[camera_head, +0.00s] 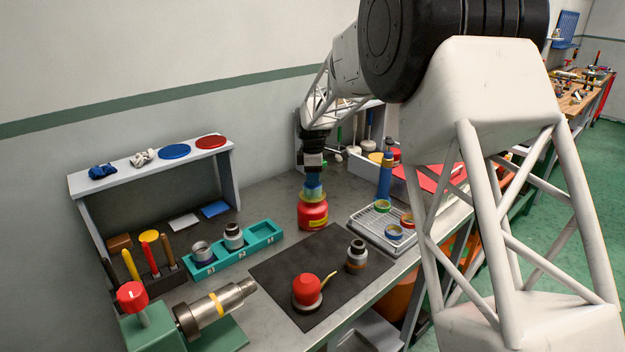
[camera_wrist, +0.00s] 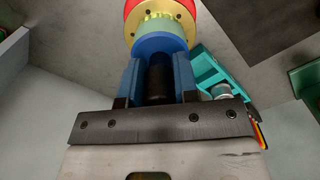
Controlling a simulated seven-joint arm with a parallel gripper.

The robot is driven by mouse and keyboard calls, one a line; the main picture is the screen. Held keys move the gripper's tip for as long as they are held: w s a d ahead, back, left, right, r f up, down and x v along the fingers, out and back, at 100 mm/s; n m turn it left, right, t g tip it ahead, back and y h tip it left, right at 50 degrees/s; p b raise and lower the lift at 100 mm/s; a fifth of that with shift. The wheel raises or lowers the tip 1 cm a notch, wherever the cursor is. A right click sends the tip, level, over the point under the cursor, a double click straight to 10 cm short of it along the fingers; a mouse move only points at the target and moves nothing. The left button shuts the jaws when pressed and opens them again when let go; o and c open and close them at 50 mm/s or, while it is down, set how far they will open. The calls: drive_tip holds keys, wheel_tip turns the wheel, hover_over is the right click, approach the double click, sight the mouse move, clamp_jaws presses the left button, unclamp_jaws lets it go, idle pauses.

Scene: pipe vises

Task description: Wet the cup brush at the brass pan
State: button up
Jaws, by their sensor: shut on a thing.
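My gripper (camera_wrist: 158,82) is shut on the black handle of the cup brush (camera_wrist: 160,46), which has a blue collar, a green-teal band and yellow-green bristles. The fingers sit on both sides of the handle, and the brush points down. The brass pan (camera_wrist: 182,22) tops a red can (camera_head: 313,216) standing on the bench behind the dark mat. In the head view my gripper (camera_head: 313,180) is straight above the can, and the brush head meets the pan's level. The brush covers most of the pan, so I cannot tell how hard they touch.
A dark mat (camera_head: 290,268) bears a red oil can (camera_head: 306,288) and a metal fitting (camera_head: 357,256). A teal tray (camera_head: 262,240) with fittings is to the left, a wire tray (camera_head: 368,235) with rings to the right. A blue bottle (camera_head: 385,178) stands behind. A vise holds a pipe (camera_head: 215,308) in front.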

drive_tip(key=shift+r, duration=3)
drive_tip(key=d+m, duration=1.9)
drive_tip(key=d, duration=0.6)
drive_tip(key=shift+w+d+f, duration=0.25)
drive_tip(key=shift+w+d, duration=0.05)
drive_tip(key=shift+d, duration=0.1)
drive_tip(key=shift+s+a, duration=0.1)
